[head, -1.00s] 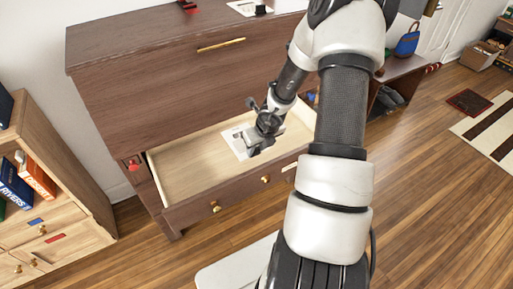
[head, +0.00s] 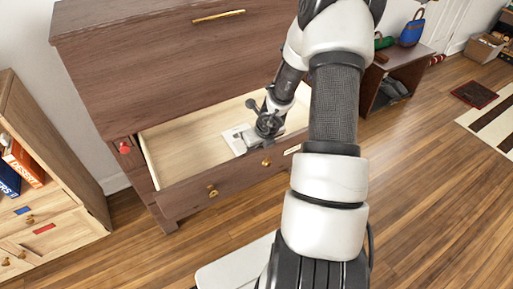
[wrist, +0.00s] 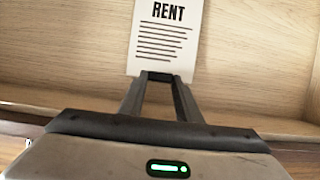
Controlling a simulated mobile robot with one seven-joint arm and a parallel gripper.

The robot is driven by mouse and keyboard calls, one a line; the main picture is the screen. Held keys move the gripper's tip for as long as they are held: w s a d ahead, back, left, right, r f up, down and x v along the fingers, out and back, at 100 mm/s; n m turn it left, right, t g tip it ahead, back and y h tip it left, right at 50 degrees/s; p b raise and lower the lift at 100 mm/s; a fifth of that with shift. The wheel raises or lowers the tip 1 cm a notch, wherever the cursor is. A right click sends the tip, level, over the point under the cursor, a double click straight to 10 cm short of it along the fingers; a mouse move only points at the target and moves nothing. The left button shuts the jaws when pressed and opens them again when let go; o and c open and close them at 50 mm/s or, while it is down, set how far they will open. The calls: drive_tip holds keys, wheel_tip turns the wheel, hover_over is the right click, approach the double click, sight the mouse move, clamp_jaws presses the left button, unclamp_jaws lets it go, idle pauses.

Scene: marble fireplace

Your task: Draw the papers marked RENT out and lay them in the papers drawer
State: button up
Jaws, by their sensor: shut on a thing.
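The white papers marked RENT (wrist: 166,40) show in the wrist view, with the title and lines of text readable. They also show in the head view (head: 235,138), inside the open drawer (head: 180,150) of the dark wooden cabinet. My gripper (wrist: 160,78) is shut on the near edge of the papers. In the head view my gripper (head: 250,140) is down inside the drawer, near its front panel, and hides part of the papers. The papers look low over the pale drawer floor; I cannot tell whether they touch it.
The cabinet (head: 160,75) rises behind the drawer, with a brass handle on its closed front. A light wooden bookcase (head: 60,190) stands at the left. A low shelf unit (head: 395,80) stands at the right. The left part of the drawer is bare, and the floor in front is clear.

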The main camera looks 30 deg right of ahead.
drive_tip(key=shift+f, duration=0.2)
drive_tip(key=o, duration=1.2)
drive_tip(key=shift+r, duration=0.15)
wheel_tip(320, 180, up, 8)
drive_tip(key=p, duration=0.8)
